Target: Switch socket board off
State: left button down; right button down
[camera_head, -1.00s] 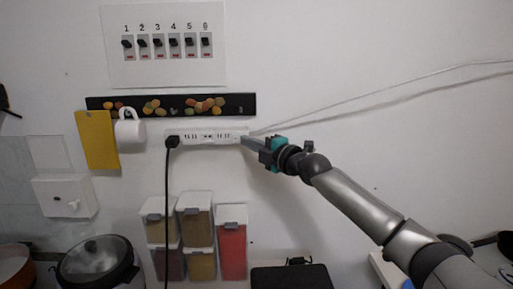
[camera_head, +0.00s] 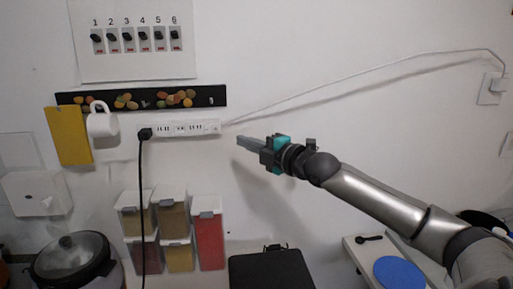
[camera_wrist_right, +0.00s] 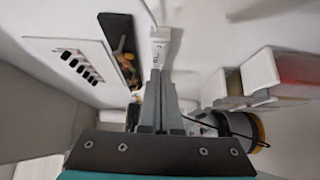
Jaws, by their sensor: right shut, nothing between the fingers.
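The white socket board (camera_head: 180,129) is fixed on the wall below a black strip. A black plug (camera_head: 145,133) sits at its left end, with a black cord hanging down. A white cable leaves its right end. A small mark (camera_head: 214,127), perhaps the switch, shows at the right end; its state is too small to tell. My right gripper (camera_head: 240,141) is shut and empty, to the right of the board and slightly lower, apart from it in the head view. In the wrist view the board's end (camera_wrist_right: 160,38) shows beyond the fingertips (camera_wrist_right: 161,72). My left gripper is not in view.
A black strip (camera_head: 70,98) with a white mug (camera_head: 102,124) and a yellow board (camera_head: 68,137) hangs at the left. Spice containers (camera_head: 208,240) are below the socket board. A switch panel (camera_head: 185,66) is above. The wall to the right is mostly clear.

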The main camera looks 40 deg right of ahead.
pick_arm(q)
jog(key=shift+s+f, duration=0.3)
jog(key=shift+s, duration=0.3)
pick_arm(e)
jog(key=s, duration=0.2)
jog(key=shift+s+d, duration=0.4)
